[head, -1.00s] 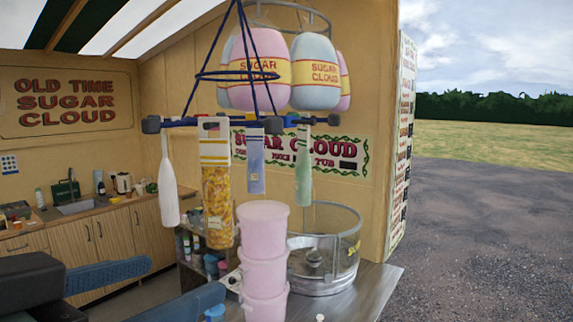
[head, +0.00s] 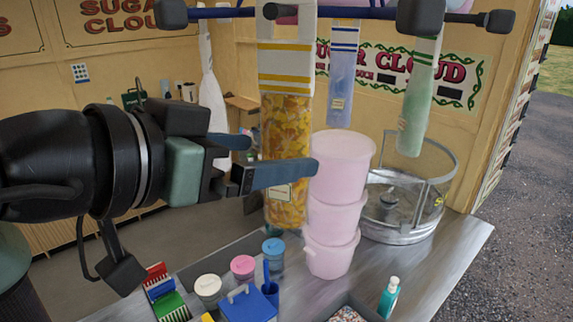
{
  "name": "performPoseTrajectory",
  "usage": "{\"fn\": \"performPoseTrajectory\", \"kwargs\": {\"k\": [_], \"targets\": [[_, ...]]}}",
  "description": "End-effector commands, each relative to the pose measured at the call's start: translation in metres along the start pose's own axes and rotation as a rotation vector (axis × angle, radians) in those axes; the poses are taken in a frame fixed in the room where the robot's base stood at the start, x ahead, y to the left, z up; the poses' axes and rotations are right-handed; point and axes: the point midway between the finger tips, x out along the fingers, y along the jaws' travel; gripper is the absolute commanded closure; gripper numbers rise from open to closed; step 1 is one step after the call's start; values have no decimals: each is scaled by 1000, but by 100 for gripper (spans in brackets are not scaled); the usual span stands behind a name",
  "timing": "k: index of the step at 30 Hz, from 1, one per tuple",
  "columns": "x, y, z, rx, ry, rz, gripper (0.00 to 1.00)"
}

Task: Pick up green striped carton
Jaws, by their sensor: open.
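A small green and white striped carton (head: 172,306) stands on the counter at the bottom left of the head view, just in front of a red and white striped one (head: 155,274). Its lower part is cut off by the picture's edge. My gripper (head: 283,155) is open with nothing visible between its blue fingers. It is raised above the counter, up and to the right of the carton in the picture, apart from it. Its fingers point right, in front of the hanging popcorn bag.
A hanging bag of yellow pieces (head: 286,150) and stacked pink tubs (head: 335,205) are close to the fingers. On the counter (head: 440,265) are lidded jars (head: 208,288), a blue box (head: 247,305), and a teal bottle (head: 389,297). A round metal machine (head: 400,215) stands behind.

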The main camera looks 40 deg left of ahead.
Motion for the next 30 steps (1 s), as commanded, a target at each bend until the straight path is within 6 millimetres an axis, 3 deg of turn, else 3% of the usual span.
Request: {"fn": "performPoseTrajectory", "kwargs": {"k": [18, 26, 30], "targets": [[69, 0, -4, 0, -1, 0, 0], [72, 0, -5, 0, 1, -1, 0], [72, 0, -5, 0, 1, -1, 22]]}}
